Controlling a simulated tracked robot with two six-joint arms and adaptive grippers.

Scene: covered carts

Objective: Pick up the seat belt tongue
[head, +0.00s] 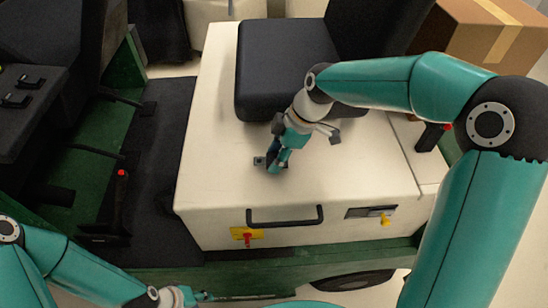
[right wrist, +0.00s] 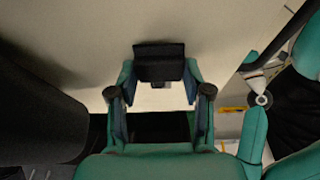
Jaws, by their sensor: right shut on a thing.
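The seat belt tongue, a black block (right wrist: 158,65), sits between the fingertips of my right gripper (right wrist: 160,78) in the right wrist view. The fingers are shut on it from both sides. In the head view my right gripper (head: 272,163) points down at the white cart top, in front of the black seat. A small dark end of the tongue (head: 259,161) shows beside its fingers there. I cannot tell whether the tongue touches the white surface. My left gripper (head: 202,296) is low at the bottom edge of the head view, away from the tongue; its finger opening is unclear.
The black seat (head: 283,70) stands behind the gripper on the white cart body (head: 215,160). A black buckle with a red button (head: 432,137) stands at the seat's right. A black handle (head: 285,222) is on the front face. A cardboard box (head: 478,35) is at the back right.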

